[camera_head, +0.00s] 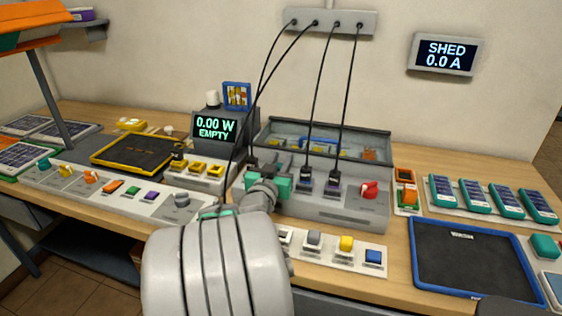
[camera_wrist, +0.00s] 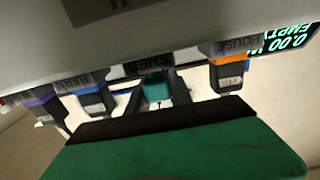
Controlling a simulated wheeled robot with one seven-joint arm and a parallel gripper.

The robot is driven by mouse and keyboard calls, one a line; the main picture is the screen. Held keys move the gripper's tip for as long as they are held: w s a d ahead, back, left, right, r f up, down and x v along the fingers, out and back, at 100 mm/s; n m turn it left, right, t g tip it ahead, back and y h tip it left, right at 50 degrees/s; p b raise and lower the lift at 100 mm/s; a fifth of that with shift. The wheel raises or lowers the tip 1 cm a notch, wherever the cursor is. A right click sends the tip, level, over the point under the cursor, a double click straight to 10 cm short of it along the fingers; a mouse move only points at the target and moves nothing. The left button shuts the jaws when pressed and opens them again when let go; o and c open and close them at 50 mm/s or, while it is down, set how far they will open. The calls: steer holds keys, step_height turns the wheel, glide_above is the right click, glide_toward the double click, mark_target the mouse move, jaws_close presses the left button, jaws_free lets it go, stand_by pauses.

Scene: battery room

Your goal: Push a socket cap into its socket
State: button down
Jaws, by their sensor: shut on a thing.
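My gripper (camera_head: 270,180) is at the front of the grey socket panel (camera_head: 350,207), left of two plugs with black cables. In the wrist view, the dark fingers of my gripper (camera_wrist: 156,94) are shut on a small teal cap (camera_wrist: 156,84). The cap is right at the panel, beside a label (camera_wrist: 146,65) that seems to read SHED. I cannot tell how deep it sits in its socket, and its far end is hidden. A blue plug (camera_wrist: 93,100) and a purple plug (camera_wrist: 42,106) are on one side. An orange-banded plug (camera_wrist: 228,74) is on the other.
The red knob (camera_head: 369,189) is on the panel's right. Black cables hang from the wall box (camera_head: 330,22) close to my gripper. The wall display (camera_head: 446,54) reads SHED 0.0 A; another display (camera_head: 213,127) reads 0.00 W EMPTY. A blue-edged tray (camera_head: 470,262) lies right.

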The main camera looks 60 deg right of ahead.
steer(key=shift+f, duration=0.25)
steer(key=c, duration=1.4)
jaws_free()
steer(key=s+a+b, duration=0.1)
steer(key=a+b, duration=0.3)
steer(key=a, duration=0.7)
steer(key=shift+s+b, duration=0.3)
steer(key=shift+s, duration=0.1)
steer(key=shift+d, duration=0.1)
